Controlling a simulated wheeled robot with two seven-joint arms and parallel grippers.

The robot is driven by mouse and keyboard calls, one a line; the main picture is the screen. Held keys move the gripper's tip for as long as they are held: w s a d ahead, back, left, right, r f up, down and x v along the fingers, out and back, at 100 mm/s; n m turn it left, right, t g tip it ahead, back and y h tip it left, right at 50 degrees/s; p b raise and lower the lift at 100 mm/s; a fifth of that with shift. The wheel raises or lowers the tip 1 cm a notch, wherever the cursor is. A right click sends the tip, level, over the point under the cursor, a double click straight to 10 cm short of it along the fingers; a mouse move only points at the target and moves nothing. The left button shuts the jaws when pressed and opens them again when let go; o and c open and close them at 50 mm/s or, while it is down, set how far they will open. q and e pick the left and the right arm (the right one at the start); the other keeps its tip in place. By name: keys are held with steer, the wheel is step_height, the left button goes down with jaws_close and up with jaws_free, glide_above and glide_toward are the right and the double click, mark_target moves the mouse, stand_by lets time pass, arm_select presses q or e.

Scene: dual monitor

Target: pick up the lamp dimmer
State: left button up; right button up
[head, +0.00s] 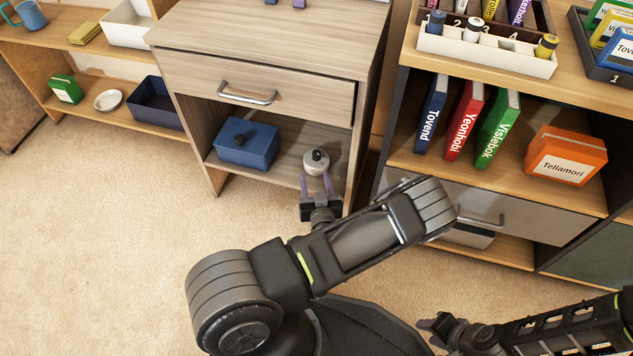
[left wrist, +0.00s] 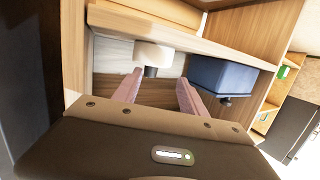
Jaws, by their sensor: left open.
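The lamp dimmer looks to be the small round white piece with a black knob (head: 316,158), on the open shelf of the wooden cabinet under its drawer. My left gripper (head: 316,183) is open in front of it, with its two purple-grey fingers pointing into the shelf. In the left wrist view the white piece (left wrist: 153,53) shows upside down beyond the open fingers (left wrist: 158,88), nearer the left finger. I cannot tell whether a finger touches it. My right gripper (head: 429,328) is low at the right in the head view, away from the shelf; its jaws are too small to judge.
A blue box with a black knob (head: 246,143) stands left of the white piece on the same shelf. The drawer with a metal handle (head: 248,97) is above, and the cabinet's right side wall (head: 363,120) is close. A bookcase with books and an orange box (head: 566,156) stands to the right.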

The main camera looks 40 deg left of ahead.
mark_target(318, 156)
arm_select(q)
steer(key=shift+w+r+t+y+b, duration=0.2)
steer(key=shift+w+t+y+b, duration=0.2)
steer(key=shift+w+t+b, duration=0.5)
steer(key=shift+w+r+p, duration=0.25)
steer(key=shift+r+p, duration=0.05)
steer(key=shift+r, duration=0.05)
arm_select(e)
step_height(318, 156, down, 3)
steer(key=shift+w+r, duration=0.1)
steer(key=shift+w, duration=0.05)
arm_select(q)
steer(key=shift+b+x, duration=0.4)
steer(key=shift+x, duration=0.55)
steer(key=shift+w+a+f, duration=0.1)
steer(key=shift+w+a, duration=0.1)
arm_select(e)
steer(key=shift+d+f, duration=0.1)
steer(key=shift+f, duration=0.25)
arm_select(q)
steer(key=shift+w, duration=0.1)
arm_select(e)
steer(key=shift+f, duration=0.15)
